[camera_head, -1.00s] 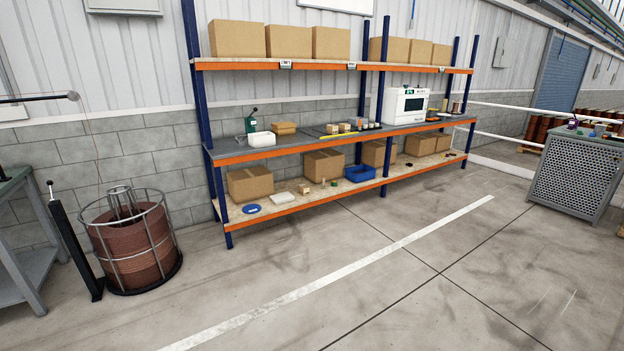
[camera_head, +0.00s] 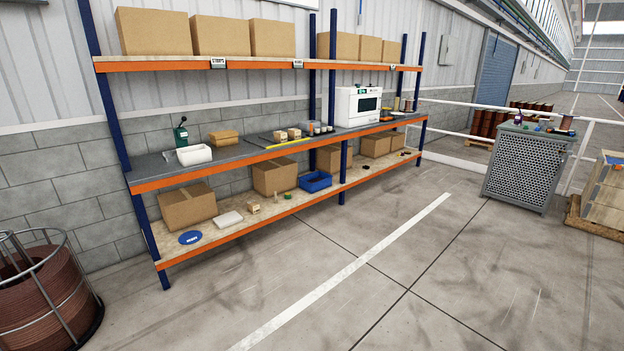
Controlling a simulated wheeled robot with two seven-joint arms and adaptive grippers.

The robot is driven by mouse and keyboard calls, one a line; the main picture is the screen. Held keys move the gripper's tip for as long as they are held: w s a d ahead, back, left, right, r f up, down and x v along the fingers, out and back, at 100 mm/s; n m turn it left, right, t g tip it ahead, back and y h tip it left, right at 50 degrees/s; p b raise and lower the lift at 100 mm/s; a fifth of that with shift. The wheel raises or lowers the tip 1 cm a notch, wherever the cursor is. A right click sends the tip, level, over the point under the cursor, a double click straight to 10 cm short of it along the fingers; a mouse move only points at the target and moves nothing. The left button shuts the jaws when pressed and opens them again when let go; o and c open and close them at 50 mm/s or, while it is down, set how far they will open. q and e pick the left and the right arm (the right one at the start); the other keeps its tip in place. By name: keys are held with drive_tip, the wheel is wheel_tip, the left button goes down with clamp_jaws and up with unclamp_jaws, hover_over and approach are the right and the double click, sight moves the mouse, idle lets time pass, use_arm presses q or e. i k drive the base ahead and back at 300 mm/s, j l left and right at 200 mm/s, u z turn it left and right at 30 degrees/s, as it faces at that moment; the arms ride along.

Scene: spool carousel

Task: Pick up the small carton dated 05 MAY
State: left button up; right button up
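Two small cartons stand side by side on the grey middle shelf (camera_head: 225,156) of the rack, left of the white oven-like machine. One is the left small carton (camera_head: 280,136) and the other is the right small carton (camera_head: 294,133). Another small carton (camera_head: 253,207) sits on the lower shelf. Any dates on them are too small to read, so I cannot tell which is dated 05 MAY. Neither of my grippers is in view.
The rack also holds large cardboard boxes (camera_head: 188,206), a white bin (camera_head: 194,155), a blue bin (camera_head: 315,181) and the white machine (camera_head: 357,106). A wire-caged spool (camera_head: 48,295) stands at left, a perforated cabinet (camera_head: 526,168) at right. The floor before the rack is clear.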

sight(280, 136)
drive_tip(key=i, duration=2.15)
drive_tip(key=i+l+u, duration=0.15)
drive_tip(key=i, duration=0.4)
drive_tip(key=i+l+u, duration=0.1)
drive_tip(key=i, duration=0.4)
drive_tip(key=i+l+u, duration=0.15)
drive_tip(key=i, duration=0.4)
